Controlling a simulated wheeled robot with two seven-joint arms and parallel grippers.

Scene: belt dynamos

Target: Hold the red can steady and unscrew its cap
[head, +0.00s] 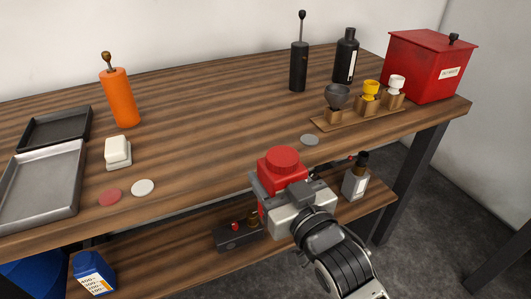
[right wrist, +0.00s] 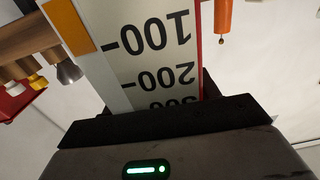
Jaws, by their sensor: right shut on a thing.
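The red can (head: 267,182) is in my right gripper (head: 279,193), held in front of the table's front edge. Its round ribbed red cap (head: 283,158) is on top and faces up; the can looks about upright. The gripper body hides much of the can. In the right wrist view, the can's white label (right wrist: 150,60) with a number scale and an orange square fills the middle, upside down, close against the dark jaw (right wrist: 170,122). A red edge of the can shows on its right. My left gripper is not in view.
On the wooden table stand grey and black trays (head: 75,190), an orange grinder (head: 119,98), a white block (head: 117,150), flat discs (head: 143,187), a cup rack (head: 345,118), dark bottles and a red box (head: 425,65). A lower shelf holds a blue can (head: 93,272) and a small bottle (head: 356,181).

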